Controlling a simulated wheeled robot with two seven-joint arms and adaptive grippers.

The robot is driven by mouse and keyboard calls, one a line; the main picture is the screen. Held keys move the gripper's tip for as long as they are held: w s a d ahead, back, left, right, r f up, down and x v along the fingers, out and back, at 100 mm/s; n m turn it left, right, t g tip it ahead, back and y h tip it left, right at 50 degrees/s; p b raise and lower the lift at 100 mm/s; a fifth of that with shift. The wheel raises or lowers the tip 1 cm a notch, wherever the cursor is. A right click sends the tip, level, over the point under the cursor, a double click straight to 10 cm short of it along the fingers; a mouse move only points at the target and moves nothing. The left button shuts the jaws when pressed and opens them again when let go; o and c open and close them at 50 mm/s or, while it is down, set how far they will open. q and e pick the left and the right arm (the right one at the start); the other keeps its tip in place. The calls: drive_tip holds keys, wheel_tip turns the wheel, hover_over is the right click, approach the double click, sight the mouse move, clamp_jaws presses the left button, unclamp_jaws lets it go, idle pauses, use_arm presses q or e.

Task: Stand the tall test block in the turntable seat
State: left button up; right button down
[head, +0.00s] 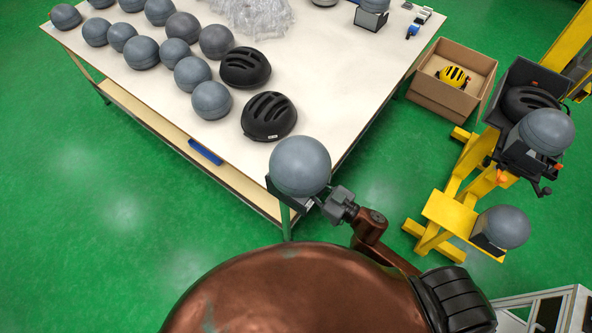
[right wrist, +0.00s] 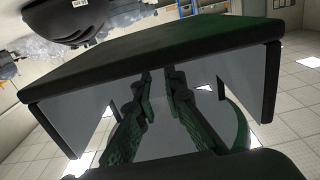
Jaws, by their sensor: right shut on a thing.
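My right gripper (head: 316,204) reaches in from the lower right and is shut on the dark base of a ball-topped test block (head: 300,165). The block is held at the table's front corner, grey ball up; I cannot tell if it touches the table. In the right wrist view, my right gripper's fingers (right wrist: 163,85) are close together under a dark plate (right wrist: 150,50) with side walls. Similar ball-topped blocks are on the table's far side (head: 371,14) and low on the yellow stand (head: 503,228). I cannot identify the turntable seat for certain. My left gripper is not in view.
The white table (head: 330,80) carries several grey balls (head: 211,100) and two black helmets (head: 268,116). A cardboard box (head: 453,78) with a yellow helmet stands on the green floor. The yellow stand (head: 455,209) holds a black helmet and a grey ball (head: 546,131).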

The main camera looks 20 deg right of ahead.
drive_tip(key=shift+w+r, duration=0.1)
drive_tip(key=shift+r, duration=0.05)
drive_tip(key=w+f, duration=0.1)
drive_tip(key=w, duration=0.1)
drive_tip(key=w+d+f+b, duration=0.1)
drive_tip(key=w, duration=0.2)
drive_tip(key=w+f, duration=0.2)
drive_tip(key=w, duration=0.1)
drive_tip(key=shift+w+d, duration=0.25)
drive_tip(key=w+f+b, duration=0.1)
drive_tip(key=f, duration=0.1)
drive_tip(key=w+f, duration=0.2)
drive_tip(key=f, duration=0.1)
drive_tip(key=w+d+f+b, duration=0.1)
drive_tip(key=w+f, duration=0.1)
drive_tip(key=shift+w+f+b, duration=0.1)
drive_tip(key=shift+f+b, duration=0.15)
drive_tip(key=shift+b, duration=0.1)
drive_tip(key=shift+f, duration=0.5)
drive_tip(key=shift+f, duration=0.2)
drive_tip(key=c, duration=2)
unclamp_jaws()
drive_tip(key=shift+f, duration=0.15)
